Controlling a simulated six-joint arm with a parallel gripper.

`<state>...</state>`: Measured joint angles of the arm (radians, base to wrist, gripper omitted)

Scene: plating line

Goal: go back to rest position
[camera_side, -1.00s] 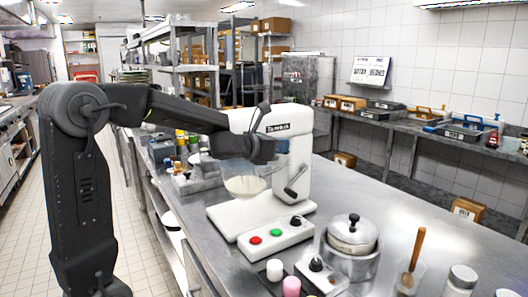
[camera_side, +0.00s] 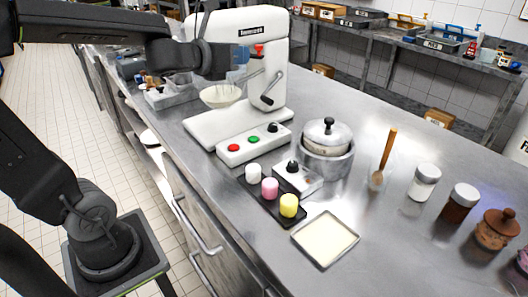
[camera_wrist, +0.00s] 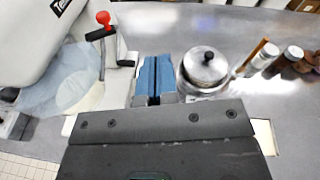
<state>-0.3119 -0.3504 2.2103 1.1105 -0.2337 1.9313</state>
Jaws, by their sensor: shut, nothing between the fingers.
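My gripper (camera_wrist: 154,80) shows in the wrist view as two blue fingers closed together, with nothing between them. In the side view my gripper (camera_side: 240,55) is level with the upper part of the white stand mixer (camera_side: 238,24), in front of it. The mixer has a red knob, a dark lever and a pale bowl (camera_side: 220,96) below. My gripper appears above the bowl's height; whether it touches the mixer cannot be told. In the wrist view the mixer (camera_wrist: 40,30) fills the upper left.
A button box (camera_side: 253,144) stands before the mixer. A lidded pot (camera_side: 327,135), a tray with coloured cylinders (camera_side: 269,189), a square pale tray (camera_side: 325,239), a wooden-handled utensil (camera_side: 388,150) and several jars (camera_side: 424,183) stand on the steel counter.

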